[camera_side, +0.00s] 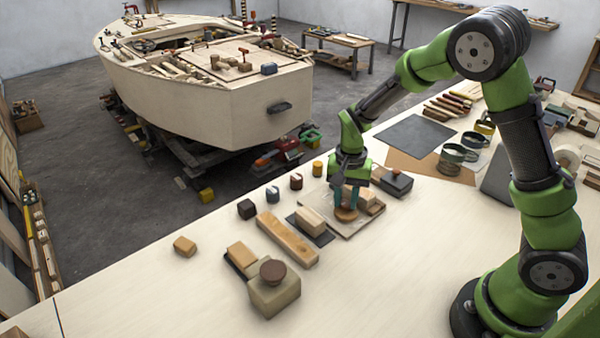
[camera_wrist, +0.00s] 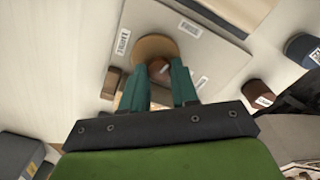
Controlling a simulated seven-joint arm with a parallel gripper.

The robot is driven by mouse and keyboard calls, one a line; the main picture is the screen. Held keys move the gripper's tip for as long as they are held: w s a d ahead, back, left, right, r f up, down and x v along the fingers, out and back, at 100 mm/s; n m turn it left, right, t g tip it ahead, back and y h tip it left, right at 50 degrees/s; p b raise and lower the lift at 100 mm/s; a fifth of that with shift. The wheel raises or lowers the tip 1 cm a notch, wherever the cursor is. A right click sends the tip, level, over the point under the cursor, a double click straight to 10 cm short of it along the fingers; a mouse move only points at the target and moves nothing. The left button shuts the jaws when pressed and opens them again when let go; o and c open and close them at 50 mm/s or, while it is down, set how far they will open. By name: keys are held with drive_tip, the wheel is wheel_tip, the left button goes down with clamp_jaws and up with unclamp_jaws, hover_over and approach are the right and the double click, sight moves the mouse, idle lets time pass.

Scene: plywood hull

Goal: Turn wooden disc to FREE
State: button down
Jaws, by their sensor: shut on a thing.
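The wooden disc (camera_side: 346,214) sits on a light flat plate (camera_side: 359,226) on the bench. In the wrist view the round tan disc (camera_wrist: 154,45) shows just beyond my fingertips, with a darker brown part (camera_wrist: 158,68) between them. My gripper (camera_side: 347,198) points down over the disc, its teal fingers (camera_wrist: 159,74) shut on the disc's brown part. The plate carries several small white labels around the disc, one at the left (camera_wrist: 122,42), one at the upper right (camera_wrist: 190,28) and one at the lower right (camera_wrist: 202,82). Their lettering is too small to read surely. The fingers hide part of the disc.
A wooden block (camera_side: 310,221) on a dark pad, a long wooden bar (camera_side: 287,239) and a block with a brown round top (camera_side: 273,272) stand left of the plate. A dark box (camera_side: 393,184) lies close on the right. The bench's near front is clear.

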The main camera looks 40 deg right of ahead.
sight(346, 202)
drive_tip(key=shift+r+m, duration=0.1)
drive_tip(key=shift+m, duration=0.4)
drive_tip(key=c, duration=0.9)
unclamp_jaws()
drive_tip(key=shift+o, duration=0.2)
wheel_tip(346, 202, up, 17)
drive_tip(key=s+a+r+n+t+y, duration=0.1)
drive_tip(key=s+a+r+n+t, duration=0.1)
drive_tip(key=s, duration=0.6)
drive_tip(key=s+a+r+n+t+y, duration=0.1)
drive_tip(key=s+a+r+n+t, duration=0.1)
drive_tip(key=s+n+t, duration=0.3)
drive_tip(key=s+n, duration=0.1)
drive_tip(key=s, duration=0.2)
drive_tip(key=shift+a, duration=0.35)
